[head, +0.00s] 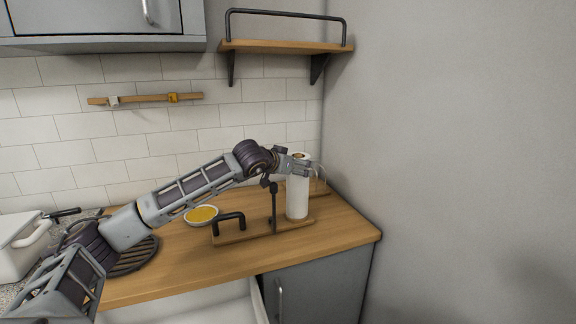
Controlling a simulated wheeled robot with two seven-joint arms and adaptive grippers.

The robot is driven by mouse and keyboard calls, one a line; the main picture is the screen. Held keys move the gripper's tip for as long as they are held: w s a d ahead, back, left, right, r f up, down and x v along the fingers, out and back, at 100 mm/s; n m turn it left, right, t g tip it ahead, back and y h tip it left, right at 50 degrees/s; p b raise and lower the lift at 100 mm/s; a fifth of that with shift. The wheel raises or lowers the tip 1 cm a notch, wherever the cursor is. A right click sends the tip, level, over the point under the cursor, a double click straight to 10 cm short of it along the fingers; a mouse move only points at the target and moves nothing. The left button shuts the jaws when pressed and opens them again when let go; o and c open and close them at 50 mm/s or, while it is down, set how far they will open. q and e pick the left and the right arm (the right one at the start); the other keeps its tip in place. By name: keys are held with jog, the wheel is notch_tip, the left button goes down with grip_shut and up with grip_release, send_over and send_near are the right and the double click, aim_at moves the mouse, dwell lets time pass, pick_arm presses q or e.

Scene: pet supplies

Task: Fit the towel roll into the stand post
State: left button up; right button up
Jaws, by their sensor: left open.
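The white towel roll (297,201) stands upright at the right end of a wooden stand base (250,234) on the counter. A thin black post (274,208) rises from the base just left of the roll. A black handle (229,217) is at the base's left end. My left gripper (300,170) is open at the upper part of the roll, with its fingers overlapping it in the picture. I cannot tell whether they touch it. The roll's brown core shows at its top; whether anything is inside it is hidden. My right gripper is not in view.
A bowl of yellow food (202,215) sits behind the base. A clear container (319,180) stands behind the roll near the grey wall. A wooden shelf (285,46) is above. The counter (335,235) is free at the right front.

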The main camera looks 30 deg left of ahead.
pick_arm(q)
jog(key=v, duration=1.2)
dwell(0.6)
jog(key=shift+f, duration=0.1)
dwell(1.2)
